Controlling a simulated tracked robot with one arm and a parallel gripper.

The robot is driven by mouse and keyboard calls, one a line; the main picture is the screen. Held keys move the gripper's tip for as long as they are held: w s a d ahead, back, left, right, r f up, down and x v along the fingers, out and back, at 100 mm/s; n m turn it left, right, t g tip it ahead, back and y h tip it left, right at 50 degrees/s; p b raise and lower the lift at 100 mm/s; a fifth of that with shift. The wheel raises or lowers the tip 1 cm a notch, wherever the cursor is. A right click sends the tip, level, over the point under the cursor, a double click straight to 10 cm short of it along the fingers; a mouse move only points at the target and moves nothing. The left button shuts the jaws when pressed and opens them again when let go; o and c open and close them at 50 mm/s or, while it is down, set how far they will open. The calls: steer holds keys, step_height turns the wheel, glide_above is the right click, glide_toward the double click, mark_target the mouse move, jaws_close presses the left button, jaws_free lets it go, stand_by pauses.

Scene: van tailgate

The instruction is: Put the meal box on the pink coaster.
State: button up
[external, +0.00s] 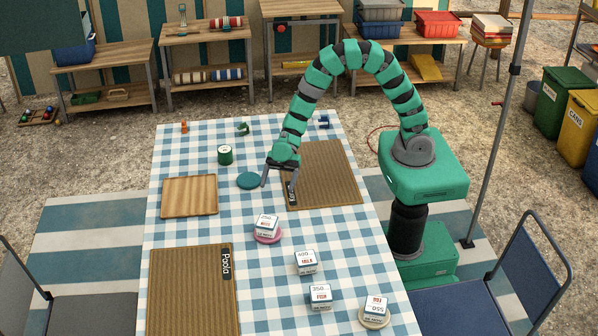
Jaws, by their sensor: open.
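A white meal box (266,224) with a red label sits on the pink coaster (268,239), near the middle of the checked table. Only the coaster's rim shows around it. Two more white meal boxes, one (306,262) nearer the middle and one (319,297) below it, stand on the cloth. Another box (375,308) stands on a beige coaster (374,322) at the lower right. My gripper (278,190) is open and empty. It is above and behind the box on the pink coaster, apart from it, between the teal coaster (250,181) and a brown mat.
The brown mat (325,172) lies under and right of my gripper. A wooden board (190,195) and a mat labelled Paola (190,295) lie on the left. A green tin (225,154) and small items stand farther back. Chairs flank the table's near end.

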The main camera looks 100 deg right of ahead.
steer(key=shift+s+d+r, duration=0.1)
steer(key=shift+s+d, duration=0.05)
steer(key=shift+d, duration=0.1)
steer(key=w+d+r+m+t+h, duration=0.1)
steer(key=w+d+r+t+h, duration=0.1)
steer(key=w+d+r+t, duration=0.35)
steer(key=w+d+r+m+t+h, duration=0.1)
steer(key=w+d+r+t+h, duration=0.15)
steer(key=w+r, duration=0.6)
steer(key=s+d+r+m+t+h, duration=0.1)
steer(key=d+r+m+h, duration=0.2)
steer(key=r, duration=0.7)
steer(key=s+d+r+m+t+h, duration=0.1)
steer(key=d+r+t+h, duration=0.15)
steer(key=d+r, duration=0.55)
steer(key=s+d+r+m+h, duration=0.1)
steer(key=s+r+m+h, duration=0.2)
steer(key=r, duration=0.4)
steer(key=s+d+r+m+h, duration=0.1)
steer(key=s+r+m, duration=0.1)
steer(key=s+r, duration=0.4)
steer(key=s+a+r+m+g+y, duration=0.1)
steer(key=s+a+r+m, duration=0.1)
steer(key=s+r, duration=0.8)
steer(key=s+a, duration=0.1)
steer(key=s, duration=0.2)
steer(key=shift+y, duration=0.3)
